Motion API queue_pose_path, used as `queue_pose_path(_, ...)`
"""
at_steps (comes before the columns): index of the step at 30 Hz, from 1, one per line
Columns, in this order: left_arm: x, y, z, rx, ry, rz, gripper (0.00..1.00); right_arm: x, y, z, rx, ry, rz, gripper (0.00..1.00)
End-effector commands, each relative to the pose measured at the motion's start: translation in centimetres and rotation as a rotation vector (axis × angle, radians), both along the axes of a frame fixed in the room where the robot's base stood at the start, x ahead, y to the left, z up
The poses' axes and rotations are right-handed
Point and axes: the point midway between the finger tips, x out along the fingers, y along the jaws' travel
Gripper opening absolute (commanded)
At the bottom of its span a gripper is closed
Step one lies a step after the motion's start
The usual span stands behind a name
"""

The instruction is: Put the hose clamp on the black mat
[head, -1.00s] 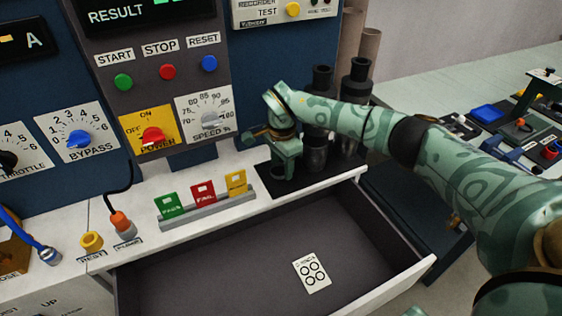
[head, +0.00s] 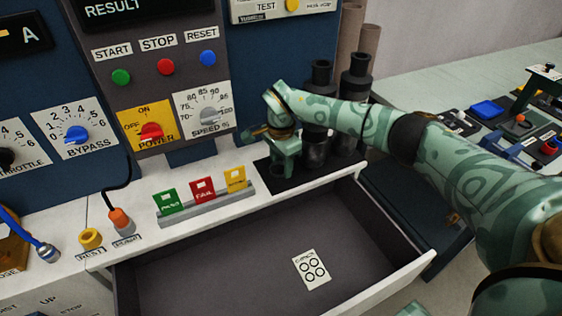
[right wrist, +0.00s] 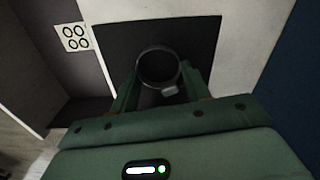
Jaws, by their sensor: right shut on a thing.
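The hose clamp (right wrist: 158,66) is a dark metal ring with a small light screw block on its near side. It sits between the fingers of my right gripper (right wrist: 158,92), which is shut on it. The black mat (right wrist: 203,31) lies under the ring in the right wrist view; whether the ring touches it I cannot tell. In the head view my right gripper (head: 282,166) is low over the left part of the black mat (head: 305,181), and the clamp is mostly hidden there. My left gripper is not in view.
Black pump tubes (head: 317,110) stand at the back of the mat, close beside my right gripper. An open drawer (head: 200,277) with a card of circles (head: 311,269) is in front. A rack of coloured tags (head: 207,206) stands left on the white counter.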

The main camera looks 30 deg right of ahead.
Motion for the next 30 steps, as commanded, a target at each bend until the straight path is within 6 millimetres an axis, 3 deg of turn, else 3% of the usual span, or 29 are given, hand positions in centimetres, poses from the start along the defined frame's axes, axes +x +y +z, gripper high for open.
queue_pose_path(19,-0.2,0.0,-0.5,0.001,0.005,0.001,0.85,-0.4,0.1,-1.6,-0.003,0.013,0.002,0.25)
queue_pose_path(20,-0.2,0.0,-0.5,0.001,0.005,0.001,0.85,-0.4,0.1,-1.6,-0.003,0.013,0.002,0.55)
queue_pose_path(22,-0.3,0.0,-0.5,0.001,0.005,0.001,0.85,-0.4,0.1,-1.6,-0.002,0.014,0.001,0.72)
queue_pose_path(30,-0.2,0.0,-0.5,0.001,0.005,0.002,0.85,-0.5,0.2,-1.7,0.000,0.018,0.000,0.72)
